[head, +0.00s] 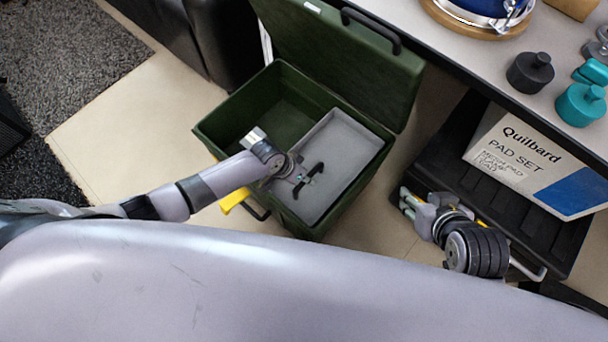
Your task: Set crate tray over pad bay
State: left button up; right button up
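A dark green crate (222,143) stands open on the floor in the head view. A shallow grey tray (346,140) sits inside it, over its right part. The left part of the crate is an open, deep green bay (277,122); no pads show in it. My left gripper (308,180) is over the tray's lower left part, its two dark fingers spread apart. I cannot tell whether they touch the tray. My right gripper (408,203) is to the right of the crate, near a black case; its fingers are too small to judge.
The crate's green lid (340,50) stands open at the back. A black case (440,150) on the right holds a Quilbard pad set box (535,165). A table (470,60) at the upper right bears dark and teal weights. Tiled floor (130,140) is clear left of the crate.

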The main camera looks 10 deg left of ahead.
pick_arm(q)
jog(key=shift+o, duration=0.6)
jog(key=shift+a+r, duration=0.2)
jog(key=shift+r, duration=0.1)
jog(key=v, duration=1.1)
jog(key=shift+r, duration=0.2)
jog(key=shift+s, duration=0.1)
